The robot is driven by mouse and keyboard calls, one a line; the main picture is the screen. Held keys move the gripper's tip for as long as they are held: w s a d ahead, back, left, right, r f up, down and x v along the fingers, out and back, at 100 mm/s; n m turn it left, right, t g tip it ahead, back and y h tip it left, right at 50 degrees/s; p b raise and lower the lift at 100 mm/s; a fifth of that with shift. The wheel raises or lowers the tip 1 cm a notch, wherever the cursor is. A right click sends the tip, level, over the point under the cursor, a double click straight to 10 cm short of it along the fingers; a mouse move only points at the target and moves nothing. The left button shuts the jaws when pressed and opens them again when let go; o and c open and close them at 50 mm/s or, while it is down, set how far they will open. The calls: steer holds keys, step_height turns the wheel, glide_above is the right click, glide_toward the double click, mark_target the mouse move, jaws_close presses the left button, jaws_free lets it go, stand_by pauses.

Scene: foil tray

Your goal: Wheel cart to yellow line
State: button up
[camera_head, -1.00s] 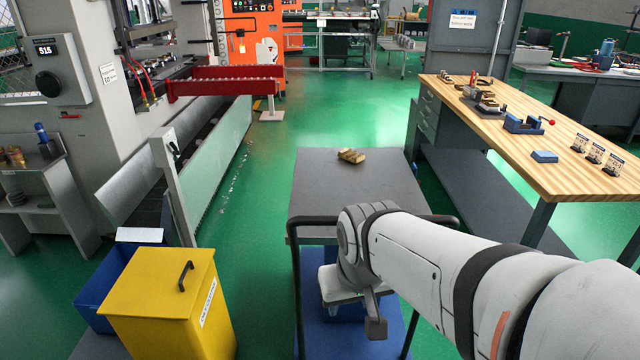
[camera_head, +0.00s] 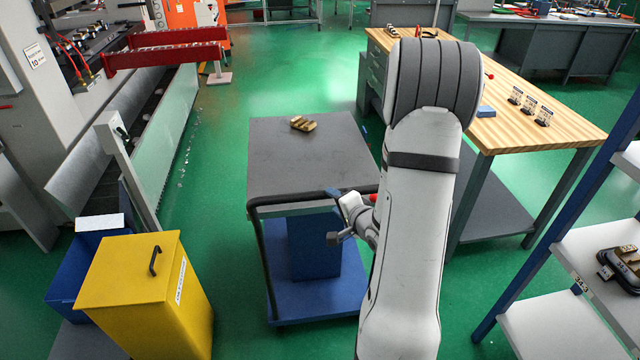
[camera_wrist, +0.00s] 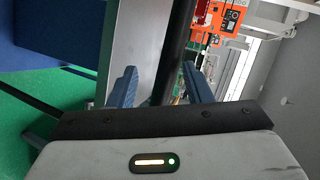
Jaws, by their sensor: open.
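The cart (camera_head: 290,150) has a grey top, a black push handle (camera_head: 275,203) on its near side and a blue lower shelf (camera_head: 290,305). My gripper (camera_head: 336,215) is at the right half of the handle. In the wrist view, my gripper (camera_wrist: 160,70) is open, and the black handle bar (camera_wrist: 178,40) runs between its two blue-grey fingers. Whether the fingers touch the bar I cannot tell. My arm hides the handle's right end in the head view. No yellow line shows in either view.
Brass parts (camera_head: 302,124) lie on the cart top. A yellow bin (camera_head: 130,275) and a blue bin (camera_head: 75,265) stand at left. A wooden workbench (camera_head: 540,135) is at right, with a blue-post shelf rack (camera_head: 525,250) nearer. Green floor (camera_head: 270,85) is open beyond the cart.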

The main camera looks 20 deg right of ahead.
steer(key=w+m+t+y+p, duration=0.1)
steer(key=w+m+p, duration=0.1)
steer(key=w, duration=0.4)
steer(key=shift+w+a+f+m+t+p, duration=0.25)
steer(key=shift+f+m+t+p, duration=0.1)
steer(key=shift+f+t, duration=0.1)
steer(key=shift+c, duration=0.4)
jaws_close()
